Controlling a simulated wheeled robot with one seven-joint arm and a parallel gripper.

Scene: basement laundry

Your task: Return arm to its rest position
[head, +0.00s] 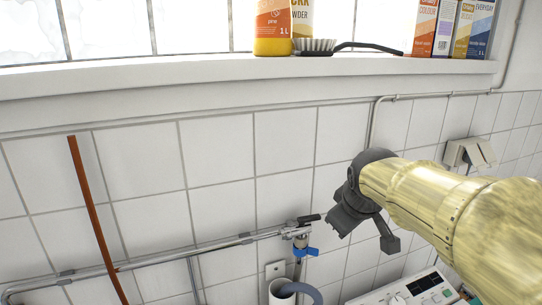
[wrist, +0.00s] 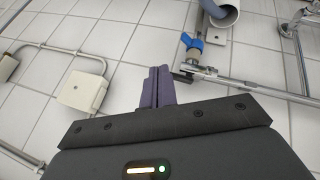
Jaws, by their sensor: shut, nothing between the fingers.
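My gripper (head: 341,222) is the dark end of my gold-coloured arm, which reaches in from the right in the head view. It is in front of the white tiled wall, close to a pipe fitting in the picture. In the wrist view the two dark fingers (wrist: 158,86) are together, with nothing between them. I cannot tell whether the gripper touches the pipe fitting.
A metal pipe (head: 180,253) with a blue valve (head: 306,252) runs along the wall. A grey hose (head: 300,290) is below it. A windowsill (head: 200,80) above holds an orange bottle (head: 272,30), a brush (head: 315,46) and cartons (head: 445,30). A white appliance (head: 405,290) is below my arm.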

